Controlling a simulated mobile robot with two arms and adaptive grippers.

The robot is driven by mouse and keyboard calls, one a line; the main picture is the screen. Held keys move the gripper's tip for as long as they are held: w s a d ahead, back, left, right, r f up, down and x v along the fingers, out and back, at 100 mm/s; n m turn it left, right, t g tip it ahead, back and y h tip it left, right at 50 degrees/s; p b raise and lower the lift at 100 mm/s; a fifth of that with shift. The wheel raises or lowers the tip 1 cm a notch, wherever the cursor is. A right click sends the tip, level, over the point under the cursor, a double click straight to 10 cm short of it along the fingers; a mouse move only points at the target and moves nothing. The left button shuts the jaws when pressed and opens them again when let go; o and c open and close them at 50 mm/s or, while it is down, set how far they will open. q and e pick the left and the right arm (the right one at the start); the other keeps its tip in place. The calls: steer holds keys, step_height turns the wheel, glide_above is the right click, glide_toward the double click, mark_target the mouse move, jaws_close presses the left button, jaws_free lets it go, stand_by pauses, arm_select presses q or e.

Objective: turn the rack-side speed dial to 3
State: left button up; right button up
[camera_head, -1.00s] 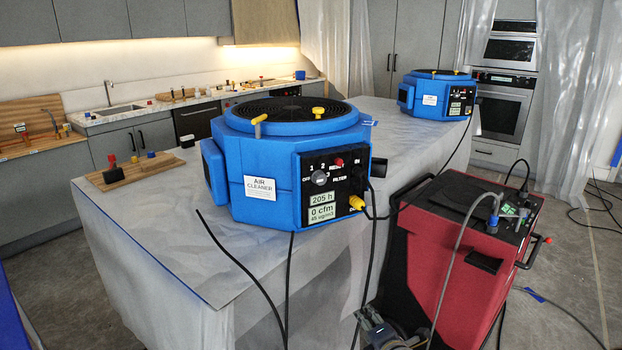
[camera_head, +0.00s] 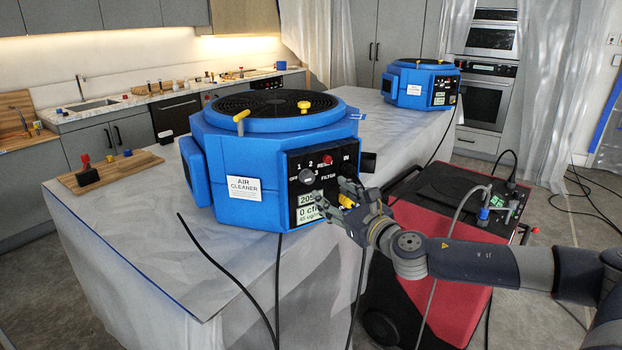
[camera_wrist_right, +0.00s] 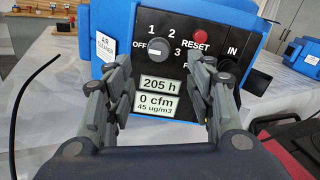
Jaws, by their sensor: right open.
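A blue air cleaner (camera_head: 230,150) stands on the sheet-covered counter, and its black control panel also shows in the wrist view (camera_wrist_right: 222,62). Its grey round speed dial (camera_wrist_right: 157,52) has OFF at left and 1, 2, 3 around it. The dial's pale mark appears to point left toward OFF; the dial also shows in the head view (camera_head: 306,176). My right gripper (camera_head: 334,194) is open and empty in front of the panel. In the wrist view its fingers (camera_wrist_right: 163,68) stand on either side of the readouts, below the dial. My left gripper is not in view.
A red RESET button (camera_wrist_right: 200,37) sits right of the dial. A red machine (camera_head: 440,235) with hoses stands below my arm. A second blue air cleaner (camera_head: 408,84) stands at the back. Black cables hang in front.

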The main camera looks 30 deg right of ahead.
mark_target(310, 178)
steer(key=w+p, duration=0.3)
steer(key=w, duration=0.5)
steer(key=shift+w+d, duration=0.1)
steer(key=shift+w, duration=0.15)
steer(key=shift+w+f, duration=0.1)
steer(key=shift+w, duration=0.5)
steer(key=c, duration=1.1)
